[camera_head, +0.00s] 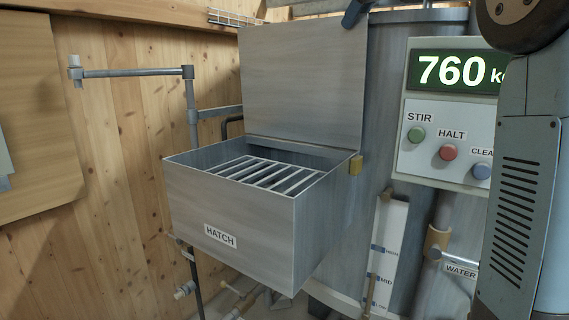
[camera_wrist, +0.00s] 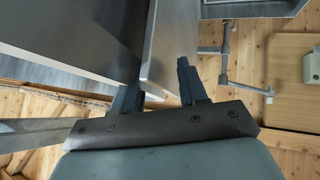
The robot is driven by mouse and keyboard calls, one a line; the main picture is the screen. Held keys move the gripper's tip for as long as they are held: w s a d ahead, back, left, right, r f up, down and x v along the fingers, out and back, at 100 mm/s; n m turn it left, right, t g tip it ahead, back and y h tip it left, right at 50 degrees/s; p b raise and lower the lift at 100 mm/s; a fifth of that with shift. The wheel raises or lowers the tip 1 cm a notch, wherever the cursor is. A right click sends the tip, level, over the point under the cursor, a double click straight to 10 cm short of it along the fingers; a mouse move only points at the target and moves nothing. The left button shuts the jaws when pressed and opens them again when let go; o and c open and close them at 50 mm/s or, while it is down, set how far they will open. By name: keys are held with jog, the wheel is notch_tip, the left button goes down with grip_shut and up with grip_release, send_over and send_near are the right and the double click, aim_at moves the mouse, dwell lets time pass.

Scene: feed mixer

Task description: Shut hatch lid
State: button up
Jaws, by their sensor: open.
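The hatch is a grey metal box (camera_head: 235,215) labelled HATCH, with a barred grate (camera_head: 265,173) in its open top. Its flat grey lid (camera_head: 305,85) stands upright, hinged at the back edge of the box. My gripper (camera_wrist: 158,76) is open at the lid's upper right corner. In the wrist view the lid's edge (camera_wrist: 172,45) reaches down between the two spread fingers; I cannot tell whether either touches it. In the head view only a dark blue tip of the gripper (camera_head: 355,12) shows, at the top edge of the picture.
The mixer drum (camera_head: 390,120) stands behind and right of the box. A panel (camera_head: 445,150) reads 760, with STIR and HALT buttons. A grey pipe (camera_head: 135,72) stands left, before the wooden wall (camera_head: 120,190). The space above the grate is clear.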

jog(key=s+a+f, duration=0.2)
jog(key=s+a, duration=0.4)
jog(key=s, duration=0.4)
jog(key=shift+a+f, duration=0.25)
jog(key=shift+a, duration=0.05)
dwell(1.5)
jog(key=s+a+f, duration=0.5)
jog(key=s+f, duration=0.1)
jog(key=s, duration=0.2)
jog(key=shift+s+a, duration=0.15)
jog(key=shift+a, duration=0.1)
dwell(1.6)
jog(key=shift+r, duration=0.1)
jog(key=v, duration=0.7)
dwell(0.6)
